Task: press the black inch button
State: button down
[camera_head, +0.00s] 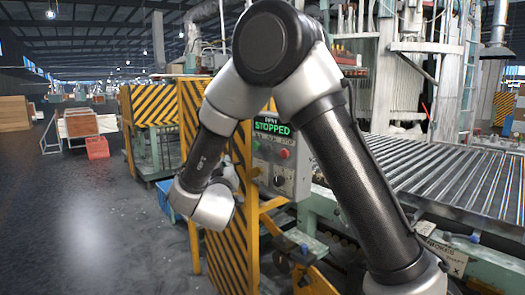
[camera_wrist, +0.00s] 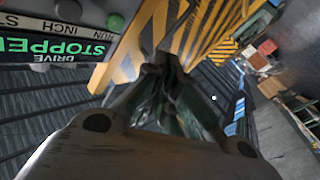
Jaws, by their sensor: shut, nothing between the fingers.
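The grey control box (camera_head: 292,177) stands behind my arm in the head view, with a green-lit display (camera_head: 272,127) reading STOPPED. A green button and a red button (camera_head: 284,153) show below the display, with a small dark spot between them. In the wrist view the panel (camera_wrist: 130,48) is upside down at the upper left. Its green button (camera_wrist: 115,22) shows clearly, and a dark round button (camera_wrist: 68,10), which looks like the black inch button, is near the top edge. My gripper (camera_wrist: 163,65) is shut and empty, right of the panel and apart from the buttons. In the head view my wrist hides it.
A yellow-and-black striped guard (camera_head: 228,255) stands beside the control box and fills the upper middle of the wrist view. A roller conveyor (camera_head: 455,180) lies to the right. Open dark floor (camera_head: 80,220) lies to the left, with a red crate (camera_head: 97,147) farther back.

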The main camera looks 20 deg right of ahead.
aim_at(270, 149)
jog(key=r+h, duration=0.1)
jog(key=s+d+r+h, duration=0.1)
jog(key=s+d+r+t+h, duration=0.1)
jog(key=r, duration=0.1)
jog(key=shift+d, duration=0.2)
jog(key=shift+d, duration=0.1)
jog(key=w+d, duration=0.3)
jog(key=d, duration=0.5)
jog(key=shift+w, duration=0.2)
dwell(1.3)
jog(key=shift+w+d, duration=0.15)
jog(key=shift+d, duration=0.25)
